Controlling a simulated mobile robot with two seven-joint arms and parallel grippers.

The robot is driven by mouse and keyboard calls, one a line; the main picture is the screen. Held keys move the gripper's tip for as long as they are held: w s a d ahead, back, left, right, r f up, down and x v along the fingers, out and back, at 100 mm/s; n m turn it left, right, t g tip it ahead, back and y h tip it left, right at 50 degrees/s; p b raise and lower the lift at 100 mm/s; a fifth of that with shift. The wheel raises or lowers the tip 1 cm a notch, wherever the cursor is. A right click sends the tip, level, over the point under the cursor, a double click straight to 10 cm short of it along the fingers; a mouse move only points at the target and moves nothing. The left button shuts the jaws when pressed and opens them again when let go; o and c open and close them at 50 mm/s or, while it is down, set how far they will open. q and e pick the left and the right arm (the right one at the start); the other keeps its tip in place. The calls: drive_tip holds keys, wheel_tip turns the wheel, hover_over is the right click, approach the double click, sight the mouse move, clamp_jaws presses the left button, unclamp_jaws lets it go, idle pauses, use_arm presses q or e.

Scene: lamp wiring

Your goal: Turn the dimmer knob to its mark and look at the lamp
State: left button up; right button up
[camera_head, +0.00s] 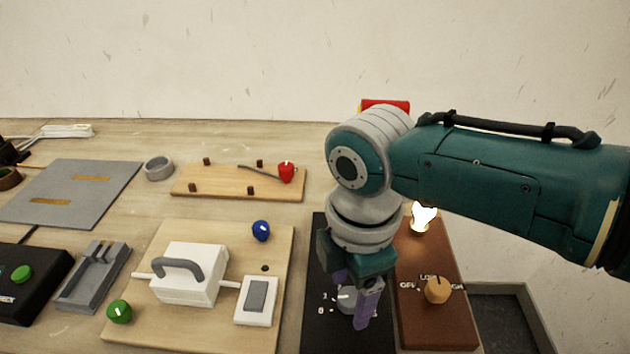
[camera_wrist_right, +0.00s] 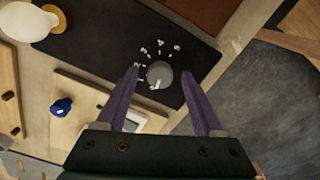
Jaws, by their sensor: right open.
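A grey round knob (camera_wrist_right: 160,75) with a white pointer line sits on a black panel (camera_wrist_right: 100,40), ringed by small white marks; it also shows in the head view (camera_head: 347,298). My right gripper (camera_wrist_right: 158,78) is open, its purple fingers either side of the knob with gaps visible. In the head view my right gripper (camera_head: 353,305) hangs over the panel. A white bulb (camera_wrist_right: 15,22) on a yellow base appears beyond the knob in the wrist view. In the head view a bulb (camera_head: 424,216) glows beside my arm. My left gripper is not in view.
A brown board (camera_head: 432,333) with an orange knob (camera_head: 437,290) lies to the right. To the left is a wooden board (camera_head: 150,330) with a white handled box (camera_head: 187,275), a switch (camera_head: 257,300) and blue and green knobs. My right arm hides the panel's far end.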

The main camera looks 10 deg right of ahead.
sight(350, 296)
wheel_tip(350, 296, up, 8)
drive_tip(key=shift+r+p, duration=0.25)
drive_tip(key=shift+p, duration=0.9)
drive_tip(key=shift+r, duration=0.65)
drive_tip(key=s+a+f+m+t+y, duration=0.1)
drive_tip(key=s+a+m+y, duration=0.2)
drive_tip(key=s+m, duration=0.4)
drive_tip(key=s+d+r+m+t+h, duration=0.3)
drive_tip(key=s+d+m, duration=0.7)
drive_tip(key=d, duration=0.1)
wheel_tip(350, 296, up, 35)
drive_tip(key=p, duration=3.4)
drive_tip(key=shift+p, duration=0.35)
